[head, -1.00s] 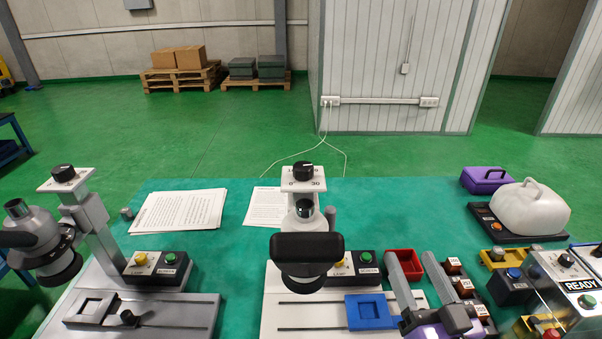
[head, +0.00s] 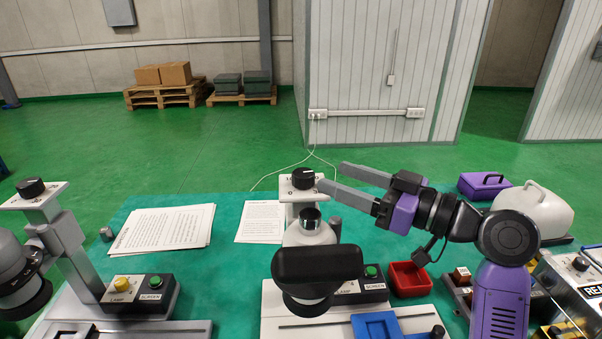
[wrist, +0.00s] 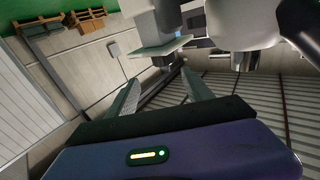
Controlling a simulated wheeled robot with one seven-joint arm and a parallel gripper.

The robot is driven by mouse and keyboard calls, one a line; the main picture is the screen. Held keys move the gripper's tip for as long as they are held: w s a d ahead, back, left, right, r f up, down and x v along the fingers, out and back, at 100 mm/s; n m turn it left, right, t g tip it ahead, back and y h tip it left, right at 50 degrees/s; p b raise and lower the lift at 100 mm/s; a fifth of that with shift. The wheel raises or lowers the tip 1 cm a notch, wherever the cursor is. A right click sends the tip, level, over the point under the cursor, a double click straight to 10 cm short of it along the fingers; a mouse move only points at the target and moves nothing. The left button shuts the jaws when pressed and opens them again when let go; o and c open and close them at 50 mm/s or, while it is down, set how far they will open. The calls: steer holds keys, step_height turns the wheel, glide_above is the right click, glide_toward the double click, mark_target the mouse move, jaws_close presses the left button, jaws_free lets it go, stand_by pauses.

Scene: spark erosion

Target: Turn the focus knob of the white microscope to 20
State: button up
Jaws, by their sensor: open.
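The white microscope (head: 304,237) stands at the middle of the bench. Its black focus knob (head: 303,178) sits on a white scale plate at the top of its column. The scale is partly covered by the knob and too small to read surely. My gripper (head: 332,177) is open and empty, just right of the knob, with its grey fingers pointing left towards it. One fingertip looks close to the plate's right edge; I cannot tell whether it touches. In the wrist view the open fingers (wrist: 160,92) have nothing between them, and pale microscope parts (wrist: 238,32) show beyond.
A grey microscope with its own black knob (head: 31,188) stands at the left. Papers (head: 165,228) lie behind. A red tray (head: 408,279) lies below my arm; a purple case (head: 486,186) and a white covered instrument (head: 537,208) are at the right.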

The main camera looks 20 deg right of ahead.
mark_target(303, 172)
steer(key=shift+s+a+f+n+g, duration=0.1)
steer(key=shift+a+f+n+g, duration=0.2)
steer(key=shift+a+f+n, duration=0.15)
steer(key=p+x, duration=0.1)
steer(key=x, duration=0.6)
steer(key=shift+a+r, duration=0.1)
steer(key=shift+a, duration=0.1)
steer(key=shift+c, duration=0.3)
jaws_close()
steer(key=shift+y, duration=0.3)
steer(key=shift+b, duration=0.35)
